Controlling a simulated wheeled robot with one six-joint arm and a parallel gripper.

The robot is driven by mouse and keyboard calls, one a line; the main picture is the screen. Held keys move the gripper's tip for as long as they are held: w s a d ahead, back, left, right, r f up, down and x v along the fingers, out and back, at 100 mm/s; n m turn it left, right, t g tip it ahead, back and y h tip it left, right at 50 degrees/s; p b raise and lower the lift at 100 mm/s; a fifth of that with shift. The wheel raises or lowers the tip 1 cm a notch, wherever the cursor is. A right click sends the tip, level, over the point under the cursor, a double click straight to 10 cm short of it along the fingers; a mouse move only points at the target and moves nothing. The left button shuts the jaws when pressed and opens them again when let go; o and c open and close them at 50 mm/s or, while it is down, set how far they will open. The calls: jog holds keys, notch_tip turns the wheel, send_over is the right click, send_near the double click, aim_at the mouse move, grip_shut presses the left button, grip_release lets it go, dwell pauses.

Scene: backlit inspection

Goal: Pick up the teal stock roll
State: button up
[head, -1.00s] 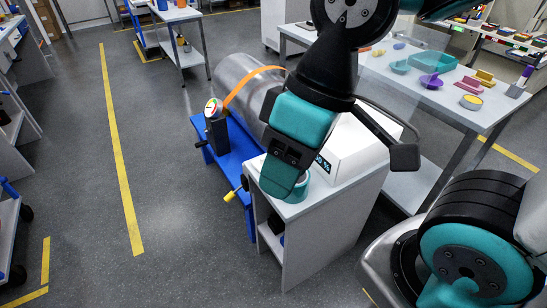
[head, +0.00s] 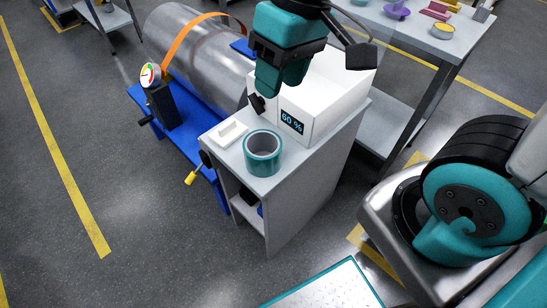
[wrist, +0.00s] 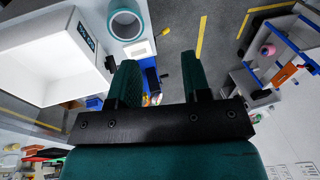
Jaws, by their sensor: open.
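The teal stock roll (head: 263,153) stands upright on the grey top of a small cabinet, its round opening facing up. It also shows at the top of the wrist view (wrist: 125,22), left of the finger line. My gripper (head: 280,82) is above the cabinet, behind and above the roll in the head view, apart from it. In the wrist view my gripper (wrist: 160,64) has its two teal fingers spread with nothing between them.
A white box with a "60 %" display (head: 310,100) stands right behind the roll. A small white tray (head: 229,132) lies left of it. A metal cylinder (head: 195,55) on a blue stand with a gauge (head: 150,74) is to the left.

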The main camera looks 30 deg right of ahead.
aim_at(277, 138)
jog(key=w+d+f+m+h+b, duration=0.1)
jog(key=w+d+f+m+b, duration=0.15)
jog(key=w+f+b, duration=0.35)
jog(key=w+d+f+m+h+b, duration=0.1)
jog(key=w+d+f+m+h, duration=0.15)
jog(key=w+f, duration=0.4)
jog(key=shift+y, duration=0.45)
jog(key=f, duration=0.4)
jog(key=s+f+b, duration=0.1)
jog(key=f, duration=0.7)
jog(key=shift+s+d+f+b, duration=0.15)
jog(key=shift+s+f+b, duration=0.25)
notch_tip(277, 138, down, 6)
jog(key=shift+d+r+b, duration=0.15)
jog(key=shift+b, duration=0.45)
grip_shut()
